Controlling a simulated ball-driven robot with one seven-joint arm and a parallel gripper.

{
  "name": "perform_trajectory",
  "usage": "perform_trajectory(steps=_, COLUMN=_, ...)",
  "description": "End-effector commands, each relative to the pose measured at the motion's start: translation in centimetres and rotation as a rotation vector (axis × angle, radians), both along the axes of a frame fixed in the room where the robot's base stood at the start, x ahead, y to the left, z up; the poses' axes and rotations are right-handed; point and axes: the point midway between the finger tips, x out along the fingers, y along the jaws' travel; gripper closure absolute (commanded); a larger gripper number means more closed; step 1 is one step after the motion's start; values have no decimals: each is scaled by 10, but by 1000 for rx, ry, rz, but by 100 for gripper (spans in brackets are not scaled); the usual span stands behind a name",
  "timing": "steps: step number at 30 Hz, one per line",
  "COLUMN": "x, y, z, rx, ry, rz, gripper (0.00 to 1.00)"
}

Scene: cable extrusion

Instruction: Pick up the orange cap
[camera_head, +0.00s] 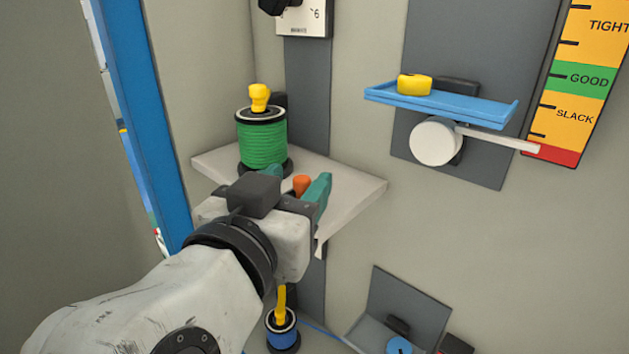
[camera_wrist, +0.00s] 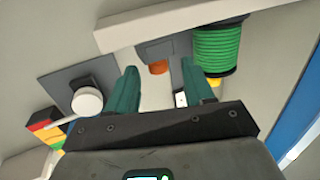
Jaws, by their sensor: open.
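The orange cap (camera_head: 302,186) is a small piece that shows between the teal fingers of my gripper (camera_head: 297,178) in the head view, at the white shelf. In the wrist view the cap (camera_wrist: 158,67) also lies in the gap between the fingertips of my gripper (camera_wrist: 159,70), with clear space on both sides. My gripper is open and holds nothing. I cannot tell whether the cap is between the fingers in depth or just beyond them. My gripper hides the cap's lower part in the head view.
A green spool (camera_head: 262,143) with a yellow top stands on the white shelf (camera_head: 350,188), left of the cap. A blue tray (camera_head: 450,104) holding a yellow piece (camera_head: 414,84) is on the wall at the right. A blue spool (camera_head: 282,333) is below.

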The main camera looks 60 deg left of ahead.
Motion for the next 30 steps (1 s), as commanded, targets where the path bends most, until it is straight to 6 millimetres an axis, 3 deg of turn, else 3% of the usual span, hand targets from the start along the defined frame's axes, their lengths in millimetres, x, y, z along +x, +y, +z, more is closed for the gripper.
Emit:
perform_trajectory(steps=7, x=28, y=21, z=-2, rx=-3, ry=2, rz=-2, gripper=48)
perform_trajectory(steps=17, x=34, y=26, z=-4, rx=-1, ry=1, rz=-1, gripper=48)
perform_trajectory(steps=30, x=33, y=26, z=-4, rx=-1, ry=1, rz=-1, gripper=89)
